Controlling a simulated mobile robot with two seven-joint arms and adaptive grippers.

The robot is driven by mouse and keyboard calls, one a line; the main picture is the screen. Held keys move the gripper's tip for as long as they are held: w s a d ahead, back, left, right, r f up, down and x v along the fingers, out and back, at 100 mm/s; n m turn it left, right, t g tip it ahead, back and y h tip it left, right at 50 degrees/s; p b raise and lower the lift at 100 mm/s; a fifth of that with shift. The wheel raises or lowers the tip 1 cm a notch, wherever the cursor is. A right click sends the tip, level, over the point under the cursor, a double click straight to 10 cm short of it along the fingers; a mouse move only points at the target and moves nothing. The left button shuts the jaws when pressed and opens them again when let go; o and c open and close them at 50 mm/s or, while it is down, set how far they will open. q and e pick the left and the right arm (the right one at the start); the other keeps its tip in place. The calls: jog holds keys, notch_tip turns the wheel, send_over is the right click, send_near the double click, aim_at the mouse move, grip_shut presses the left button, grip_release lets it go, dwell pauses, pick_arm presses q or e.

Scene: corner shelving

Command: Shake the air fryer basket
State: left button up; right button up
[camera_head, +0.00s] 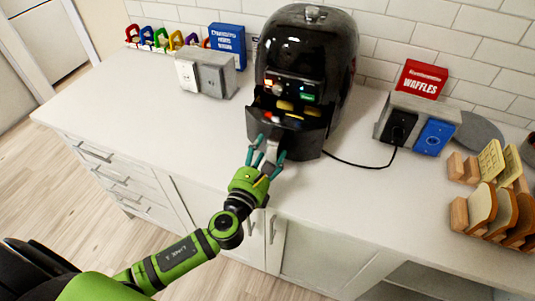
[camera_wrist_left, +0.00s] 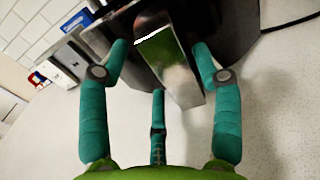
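The black air fryer (camera_head: 305,50) stands on the white counter against the tiled wall. Its basket (camera_head: 297,133) is pulled partly out, and several coloured pieces (camera_head: 288,108) show inside. The basket's shiny handle (camera_wrist_left: 172,68) points toward me in the left wrist view. My left gripper (camera_head: 268,148) is at the front of the basket, by the handle. Its teal fingers are spread; in the left wrist view (camera_wrist_left: 158,75) they stand on both sides of the handle and below it, with gaps visible. My right gripper is not in view.
A grey outlet box (camera_head: 206,74) and blue box (camera_head: 227,42) stand left. Another outlet box (camera_head: 403,124) with the fryer's black cord (camera_head: 360,165) and a red waffles box (camera_head: 420,78) stand right. Bread slices (camera_head: 483,203) sit in a wooden rack. The left counter front is clear.

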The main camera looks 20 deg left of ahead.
pick_arm(q)
jog(key=shift+d, duration=0.15)
jog(key=shift+s, duration=0.2)
jog(key=s, duration=1.1)
jog(key=shift+s+a, duration=0.3)
jog(key=shift+s, duration=0.05)
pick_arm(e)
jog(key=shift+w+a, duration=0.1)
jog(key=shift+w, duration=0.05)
pick_arm(q)
jog(key=w, duration=0.3)
jog(key=w+d, duration=0.1)
jog(key=w, duration=0.1)
jog(key=shift+w+f, duration=0.3)
jog(key=w+p, duration=0.2)
jog(key=w, duration=0.5)
jog(key=shift+d, duration=0.1)
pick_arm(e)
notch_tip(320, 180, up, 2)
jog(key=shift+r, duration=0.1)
